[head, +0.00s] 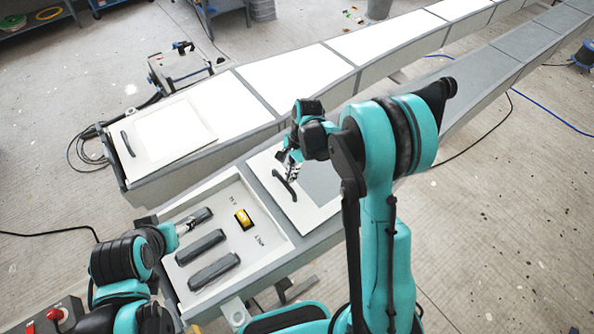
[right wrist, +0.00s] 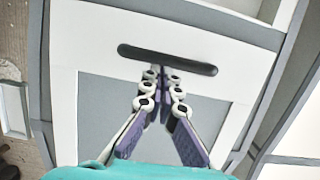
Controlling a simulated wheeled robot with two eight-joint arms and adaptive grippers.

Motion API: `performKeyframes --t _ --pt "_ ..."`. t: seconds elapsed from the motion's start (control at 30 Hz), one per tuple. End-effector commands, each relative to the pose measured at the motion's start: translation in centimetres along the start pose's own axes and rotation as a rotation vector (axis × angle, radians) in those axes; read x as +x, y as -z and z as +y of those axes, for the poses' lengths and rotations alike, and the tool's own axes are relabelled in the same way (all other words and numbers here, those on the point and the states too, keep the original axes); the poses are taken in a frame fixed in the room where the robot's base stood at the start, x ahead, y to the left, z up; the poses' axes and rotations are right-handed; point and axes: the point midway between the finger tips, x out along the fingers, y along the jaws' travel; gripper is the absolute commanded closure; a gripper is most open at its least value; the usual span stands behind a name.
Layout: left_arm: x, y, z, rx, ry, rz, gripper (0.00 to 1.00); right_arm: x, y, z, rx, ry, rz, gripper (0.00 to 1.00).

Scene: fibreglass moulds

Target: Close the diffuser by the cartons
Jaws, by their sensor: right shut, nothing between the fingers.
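A white-framed panel (head: 323,213) with a grey centre and a black bar handle (head: 284,186) lies at the near end of the grey row; it may be the diffuser. My right gripper (head: 290,175) is at this handle. In the right wrist view its fingertips (right wrist: 160,73) are together, just below the handle (right wrist: 167,59), with nothing between them; touching or apart is unclear. A similar framed panel (head: 160,155) with a bright centre and dark handle (head: 127,144) ends the other row. No cartons show. My left gripper (head: 186,226) is over the tray by a dark grey bar; its fingers are unclear.
A shallow white tray (head: 276,227) in front holds several dark grey bars (head: 214,270) and a yellow-black piece (head: 243,219). Two long rows of panels run to the upper right. Cables cross the floor. The floor at right is mostly clear.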

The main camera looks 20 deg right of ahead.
Motion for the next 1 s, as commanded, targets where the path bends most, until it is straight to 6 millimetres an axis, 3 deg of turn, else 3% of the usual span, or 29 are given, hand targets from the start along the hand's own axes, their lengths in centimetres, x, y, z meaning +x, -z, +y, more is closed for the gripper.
performKeyframes --t 0.4,0.57,0.77,1.0 --pt "0.0 0.0 0.0 0.0 0.0 0.0 0.34 0.1 -0.3 0.0 0.0 0.0 0.0 1.0" --pt "0.2 -0.1 0.0 0.0 0.0 0.0 0.34 0.4 -1.3 -0.2 -0.003 -0.001 0.0 1.0" --pt "0.8 -0.5 0.0 0.0 0.0 0.0 0.34 1.4 -5.1 -1.0 -0.008 -0.001 -0.001 1.0" --pt "1.7 -1.2 0.0 0.0 0.0 0.0 0.34 3.2 -12.8 -1.6 -0.01 -0.001 -0.001 1.0"
